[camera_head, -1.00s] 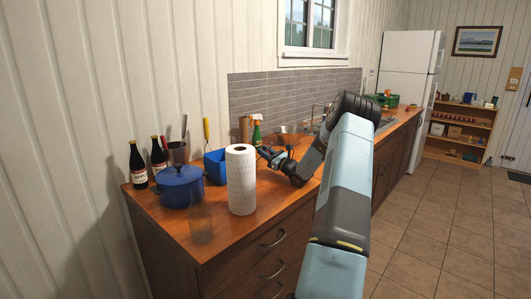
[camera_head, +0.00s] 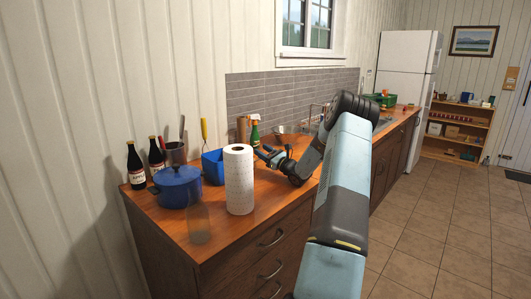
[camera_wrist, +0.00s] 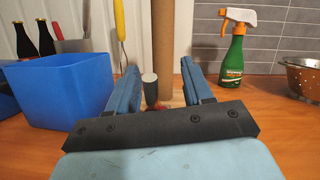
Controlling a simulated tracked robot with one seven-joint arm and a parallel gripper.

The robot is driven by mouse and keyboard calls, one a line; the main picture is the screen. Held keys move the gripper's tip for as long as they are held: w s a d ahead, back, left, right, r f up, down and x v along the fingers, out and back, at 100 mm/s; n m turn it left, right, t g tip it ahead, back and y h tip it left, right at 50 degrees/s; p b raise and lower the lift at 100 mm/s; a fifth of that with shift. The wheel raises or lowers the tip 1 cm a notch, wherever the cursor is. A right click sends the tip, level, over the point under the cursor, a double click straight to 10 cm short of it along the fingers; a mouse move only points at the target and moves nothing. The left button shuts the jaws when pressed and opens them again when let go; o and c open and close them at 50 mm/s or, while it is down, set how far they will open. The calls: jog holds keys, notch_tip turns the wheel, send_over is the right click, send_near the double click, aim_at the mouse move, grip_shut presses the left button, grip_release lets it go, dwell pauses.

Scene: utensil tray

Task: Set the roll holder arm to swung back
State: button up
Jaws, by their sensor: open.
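My gripper (camera_wrist: 157,86) is open, its two blue fingers spread apart and pointing away over the counter. In the head view my gripper (camera_head: 264,154) is low, just behind and right of the white paper roll (camera_head: 239,180). In the wrist view a small dark upright piece with a pale round end (camera_wrist: 150,90) stands between the fingers, with a visible gap on each side. It may be the roll holder arm, but I cannot tell for sure. A brown upright tube (camera_wrist: 163,45) stands just behind it. The head view does not clearly show the holder arm.
A blue bin (camera_wrist: 62,95) stands close left of the fingers. A green spray bottle (camera_wrist: 233,50) and a copper colander (camera_wrist: 304,78) stand to the right.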

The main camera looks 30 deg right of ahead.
jog(key=s+d, duration=0.1)
jog(key=s, duration=0.3)
jog(key=s+d, duration=0.1)
jog(key=s, duration=0.3)
jog(key=s+d, duration=0.2)
jog(key=s, duration=0.2)
jog(key=shift+s+d+f, duration=0.1)
jog(key=shift+s+f, duration=0.1)
jog(key=shift+s, duration=0.1)
